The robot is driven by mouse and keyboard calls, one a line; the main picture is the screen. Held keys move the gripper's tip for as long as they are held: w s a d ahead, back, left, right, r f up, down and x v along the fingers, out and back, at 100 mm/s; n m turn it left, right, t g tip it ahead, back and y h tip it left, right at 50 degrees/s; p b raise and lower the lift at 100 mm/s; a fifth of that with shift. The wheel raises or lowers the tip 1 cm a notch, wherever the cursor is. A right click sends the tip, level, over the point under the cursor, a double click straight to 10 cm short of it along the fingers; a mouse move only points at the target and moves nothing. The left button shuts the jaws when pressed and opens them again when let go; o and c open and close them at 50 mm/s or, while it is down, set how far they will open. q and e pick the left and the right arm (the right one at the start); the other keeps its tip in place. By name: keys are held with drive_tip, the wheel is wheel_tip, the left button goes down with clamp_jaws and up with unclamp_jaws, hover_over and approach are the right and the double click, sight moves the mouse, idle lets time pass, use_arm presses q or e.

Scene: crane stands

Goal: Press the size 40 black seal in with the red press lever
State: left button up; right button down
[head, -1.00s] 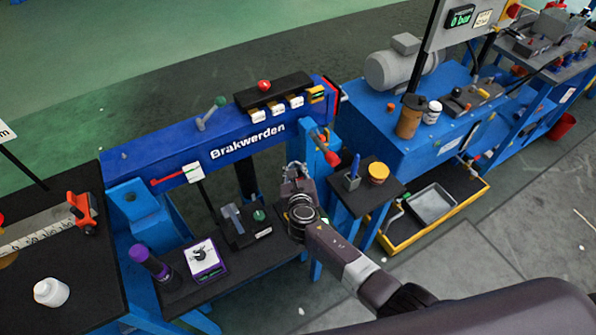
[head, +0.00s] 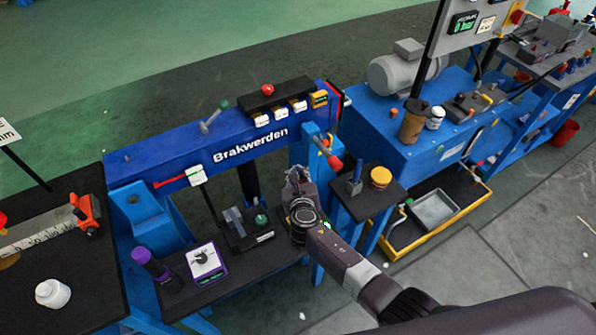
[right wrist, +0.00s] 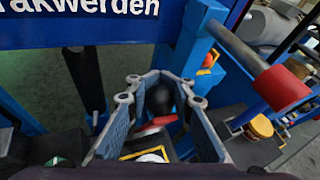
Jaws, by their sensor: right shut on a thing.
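The red press lever (head: 335,162) has a red grip on a grey shaft at the right end of the blue press frame (head: 195,150). Its grip also shows large in the right wrist view (right wrist: 282,88), to the right of my fingers and apart from them. My right gripper (head: 298,178) is in front of the frame, left of and below the red grip. In the right wrist view, my right gripper (right wrist: 153,80) is shut on a dark round thing (right wrist: 158,98). I cannot tell whether this is the black seal, and no size mark is readable. My left gripper is not in view.
A lower shelf carries a purple-rimmed scale (head: 207,262), a purple-capped bottle (head: 143,256) and a black fixture (head: 247,232). A small stand at right holds a yellow-lidded tin (head: 381,176). A white jar (head: 52,293) stands on the left table.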

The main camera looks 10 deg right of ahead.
drive_tip(key=shift+a+r, duration=0.1)
drive_tip(key=shift+a, duration=0.55)
drive_tip(key=c, duration=1.7)
unclamp_jaws()
drive_tip(key=shift+a, duration=0.1)
drive_tip(key=shift+s+d, duration=0.1)
drive_tip(key=shift+d, duration=0.2)
drive_tip(key=v, duration=1.2)
drive_tip(key=shift+r, duration=0.1)
drive_tip(key=shift+c, duration=0.5)
